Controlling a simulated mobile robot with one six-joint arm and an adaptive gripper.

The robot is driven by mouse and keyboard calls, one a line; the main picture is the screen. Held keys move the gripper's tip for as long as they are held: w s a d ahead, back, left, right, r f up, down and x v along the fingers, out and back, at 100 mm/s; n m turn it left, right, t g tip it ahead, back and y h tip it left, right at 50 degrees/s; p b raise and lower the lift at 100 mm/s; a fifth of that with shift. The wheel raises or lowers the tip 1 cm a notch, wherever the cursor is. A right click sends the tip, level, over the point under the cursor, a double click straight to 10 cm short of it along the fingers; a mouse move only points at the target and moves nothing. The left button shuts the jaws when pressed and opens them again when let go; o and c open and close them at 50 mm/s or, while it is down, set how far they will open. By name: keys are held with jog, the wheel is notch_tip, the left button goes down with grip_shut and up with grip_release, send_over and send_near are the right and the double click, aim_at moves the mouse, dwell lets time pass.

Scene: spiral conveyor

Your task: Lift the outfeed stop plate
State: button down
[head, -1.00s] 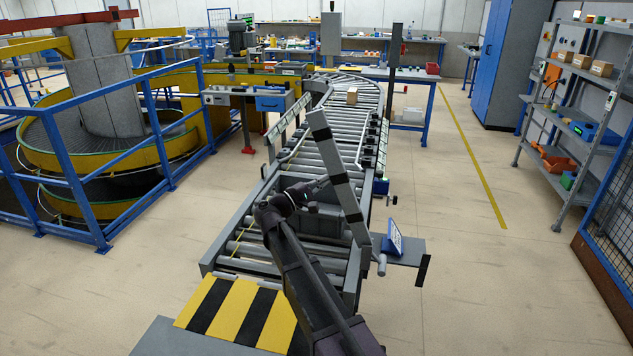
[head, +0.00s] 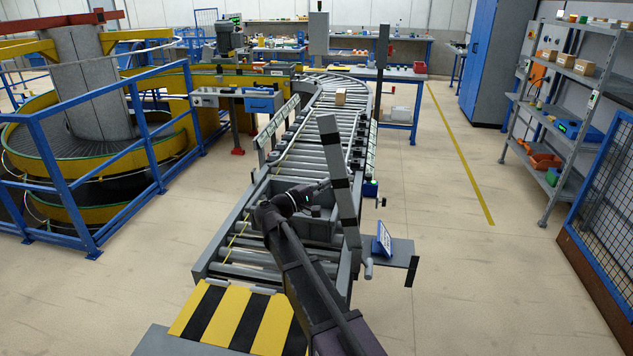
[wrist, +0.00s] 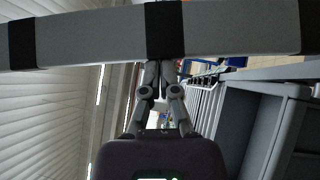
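The outfeed stop plate (head: 341,183) is a long grey bar with black bands, standing steeply across the conveyor's near end in the head view, its top leaning slightly left. In the wrist view the plate (wrist: 90,38) spans the top of the picture. My gripper (wrist: 165,68) has its two fingers close together at the plate's middle black band. The fingertips are hidden by the plate, and the fingers look closed on its edge. In the head view my gripper (head: 326,184) meets the plate from the left, above a grey bin.
The roller conveyor (head: 318,157) curves away behind, carrying a cardboard box (head: 340,97). A blue-framed panel (head: 384,238) sits on a side bracket at right. Blue railings (head: 75,195) stand left, shelving (head: 556,125) right. The floor at right is clear.

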aim_at(341, 178)
jog(key=s+d+r+m+g+y+p, duration=0.1)
jog(key=d+r+m+y+p, duration=0.1)
jog(key=d+p, duration=0.3)
jog(key=d, duration=0.2)
jog(key=shift+s+d+m, duration=0.3)
jog(key=shift+d, duration=0.1)
jog(key=shift+a+r, duration=0.1)
jog(key=shift+a, duration=0.05)
jog(key=a, duration=0.1)
jog(key=w+a, duration=0.1)
jog(key=a, duration=0.1)
jog(key=shift+a+r+p, duration=0.1)
jog(key=shift+p, duration=0.25)
jog(key=v, duration=1)
jog(key=shift+a, duration=0.25)
